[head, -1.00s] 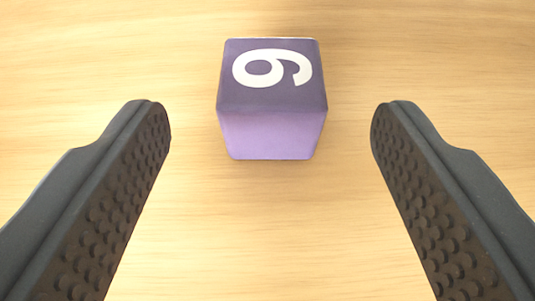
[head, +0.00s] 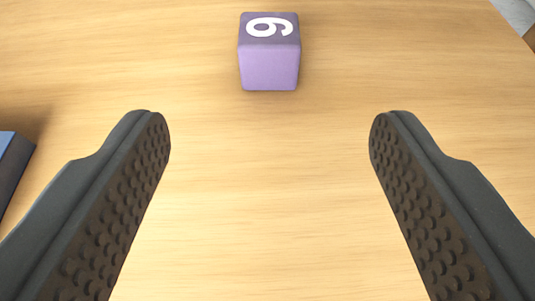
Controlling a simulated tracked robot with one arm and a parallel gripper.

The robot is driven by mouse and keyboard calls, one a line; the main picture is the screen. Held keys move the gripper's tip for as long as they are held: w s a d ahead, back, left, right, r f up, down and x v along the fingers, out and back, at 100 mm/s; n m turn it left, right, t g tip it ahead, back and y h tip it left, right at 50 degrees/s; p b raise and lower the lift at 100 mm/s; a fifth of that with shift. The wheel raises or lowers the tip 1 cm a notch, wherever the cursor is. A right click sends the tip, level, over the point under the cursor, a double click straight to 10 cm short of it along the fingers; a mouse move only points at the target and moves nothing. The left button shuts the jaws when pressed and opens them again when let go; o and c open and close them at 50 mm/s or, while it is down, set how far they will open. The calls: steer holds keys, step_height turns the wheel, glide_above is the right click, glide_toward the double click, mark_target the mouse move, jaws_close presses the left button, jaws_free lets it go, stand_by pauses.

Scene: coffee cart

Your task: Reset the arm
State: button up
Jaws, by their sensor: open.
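My gripper (head: 270,125) is open and empty, with its two dark, studded fingers wide apart at the left and right of the head view. A purple cube (head: 269,66) with a white figure on its top, a 6 or a 9, rests on the wooden table (head: 265,200). It is at the top middle of the view, beyond the fingertips and roughly centred between them. Nothing touches it.
A dark blue object (head: 12,165) is cut off at the left edge, beside the left finger. The table's edge (head: 512,30) shows at the top right corner. The tabletop between the fingers and around the cube is clear.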

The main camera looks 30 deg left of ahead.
steer(key=w+d+r+m+p, duration=0.1)
steer(key=w+d+r, duration=0.3)
steer(key=r, duration=0.6)
steer(key=w+d+r+m+t+p, duration=0.1)
steer(key=w+d+r, duration=0.4)
steer(key=r, duration=0.5)
steer(key=w+d+r+p, duration=0.1)
steer(key=w+d+r, duration=0.3)
steer(key=r, duration=0.6)
steer(key=s+d+r+m+t+h+p, duration=0.1)
steer(key=s+d+r+h, duration=0.2)
steer(key=d+r, duration=1)
steer(key=s+d+r+m+t+h+p, duration=0.1)
steer(key=s+d+r, duration=0.5)
steer(key=d+r, duration=0.7)
steer(key=d+m+h+p, duration=0.1)
steer(key=d, duration=0.1)
steer(key=shift+s+d+r+h, duration=0.25)
steer(key=shift+s+d+h, duration=0.1)
steer(key=shift+d+h, duration=0.05)
